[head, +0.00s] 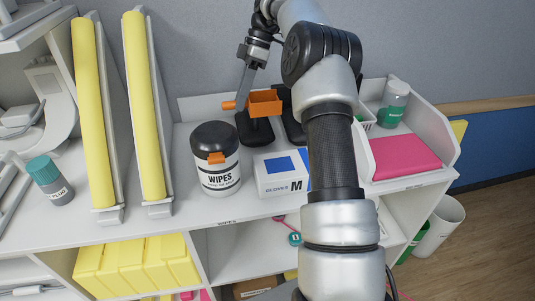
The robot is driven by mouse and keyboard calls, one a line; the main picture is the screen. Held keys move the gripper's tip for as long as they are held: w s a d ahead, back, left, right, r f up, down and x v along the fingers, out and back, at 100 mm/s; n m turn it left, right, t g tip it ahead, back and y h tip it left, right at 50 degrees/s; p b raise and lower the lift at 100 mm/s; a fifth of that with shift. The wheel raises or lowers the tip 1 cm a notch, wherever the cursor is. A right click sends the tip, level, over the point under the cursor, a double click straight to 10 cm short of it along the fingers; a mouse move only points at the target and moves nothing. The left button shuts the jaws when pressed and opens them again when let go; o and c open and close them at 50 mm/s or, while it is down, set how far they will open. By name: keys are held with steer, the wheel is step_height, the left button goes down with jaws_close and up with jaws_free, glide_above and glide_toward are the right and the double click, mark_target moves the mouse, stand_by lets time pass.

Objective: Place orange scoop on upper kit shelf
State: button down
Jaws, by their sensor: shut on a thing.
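The orange scoop (265,103) shows in the head view above the back of the white shelf top, its short handle pointing left. My gripper (240,102) reaches down from above and is shut on the scoop by its handle end. The scoop looks roughly level. It overlaps a black stand-like object (255,131) behind or below it; I cannot tell whether they touch. The upper shelf (245,208) is a white surface with a low back wall. My arm hides part of it to the right of the scoop.
On the shelf stand a black-lidded wipes tub (217,172) and a gloves box (283,174). A pink pad (404,157) and green-labelled bottle (393,103) are at right. Yellow upright panels (146,105) and a teal-capped bottle (50,180) are at left. Yellow items (135,265) fill a lower shelf.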

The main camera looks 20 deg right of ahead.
step_height(320, 180, down, 18)
steer(key=shift+w+f+p, duration=0.1)
steer(key=shift+f+p, duration=0.15)
steer(key=shift+p, duration=0.05)
steer(key=shift+f, duration=0.1)
steer(key=c, duration=2)
jaws_free()
steer(key=shift+f, duration=0.15)
steer(key=shift+c, duration=0.2)
steer(key=o, duration=0.4)
steer(key=shift+r, duration=0.2)
